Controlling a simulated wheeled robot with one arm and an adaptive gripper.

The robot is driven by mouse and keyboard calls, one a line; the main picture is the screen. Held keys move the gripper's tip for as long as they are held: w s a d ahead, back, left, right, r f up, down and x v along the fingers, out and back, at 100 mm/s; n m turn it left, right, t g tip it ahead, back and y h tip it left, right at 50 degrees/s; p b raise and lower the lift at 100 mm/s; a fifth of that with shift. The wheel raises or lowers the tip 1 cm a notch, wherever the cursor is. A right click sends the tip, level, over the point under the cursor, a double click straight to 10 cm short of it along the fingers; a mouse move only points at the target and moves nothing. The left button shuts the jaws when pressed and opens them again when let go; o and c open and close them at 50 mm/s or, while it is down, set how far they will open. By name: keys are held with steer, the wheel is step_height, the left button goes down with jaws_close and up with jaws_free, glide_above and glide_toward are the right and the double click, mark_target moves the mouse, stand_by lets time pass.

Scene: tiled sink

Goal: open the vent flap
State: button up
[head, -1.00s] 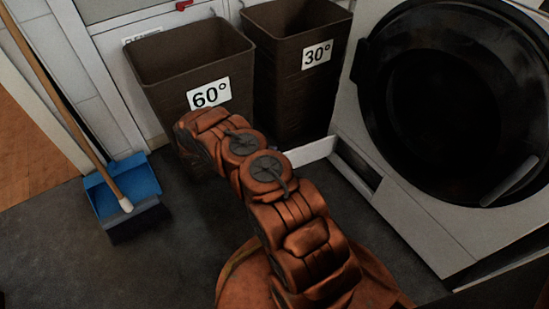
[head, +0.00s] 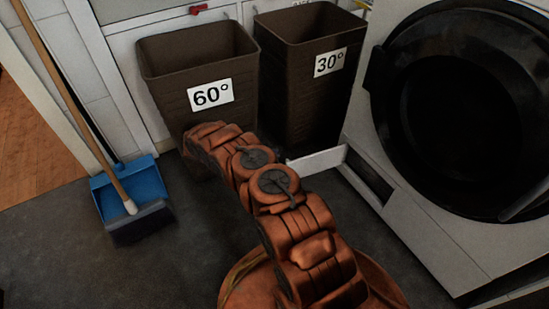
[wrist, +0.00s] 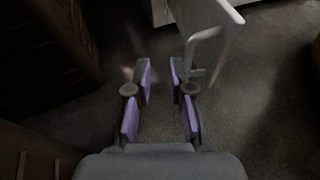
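The vent flap (head: 318,161) is a white panel low on the washing machine's front. It stands swung out to the left of a dark recess (head: 369,181). In the wrist view a pale panel (wrist: 207,14), which looks like the flap, is at the top, with a grey bent handle-like piece (wrist: 201,48) below it. My gripper (wrist: 159,82) is open, with purple pads apart and nothing between them. The handle-like piece is just beyond and right of the fingertips; I cannot tell if they touch. In the head view my arm hides the gripper.
Two brown bins marked 60° (head: 203,65) and 30° (head: 303,85) stand behind my arm. The washing machine (head: 425,235) with its dark round door (head: 465,110) is at right. A blue dustpan (head: 145,180) and broom (head: 85,125) are at left. Floor between is clear.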

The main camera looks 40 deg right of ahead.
steer(key=shift+w+r, duration=0.15)
steer(key=shift+w, duration=0.25)
steer(key=shift+w+r, duration=0.1)
steer(key=shift+r, duration=0.05)
stand_by(0.4)
steer(key=s+a+r+m+y+p, duration=0.3)
steer(key=r+p, duration=0.4)
steer(key=r, duration=0.9)
steer(key=s+a+r+m+y+p, duration=0.1)
steer(key=s+a+r+p, duration=0.5)
steer(key=r, duration=1)
steer(key=s+a+r+m+y+p, duration=0.1)
steer(key=s+r+m+y+p, duration=0.1)
steer(key=r+p, duration=1.05)
steer(key=s+a+r+m+t+y+p, duration=0.1)
steer(key=s+a+r+m+y+p, duration=0.1)
steer(key=s+a+r+p, duration=0.4)
steer(key=s+a+r+m+t+y+p, duration=0.2)
steer(key=s+a+r+p, duration=0.4)
steer(key=s+r, duration=0.6)
steer(key=s+a+r+m+t+y+p, duration=0.1)
steer(key=s+a+r+p, duration=0.5)
steer(key=r, duration=1.3)
steer(key=s+m+y+p, duration=0.1)
steer(key=s+p, duration=0.2)
steer(key=shift+s+t+y, duration=0.2)
steer(key=shift+t+y, duration=0.1)
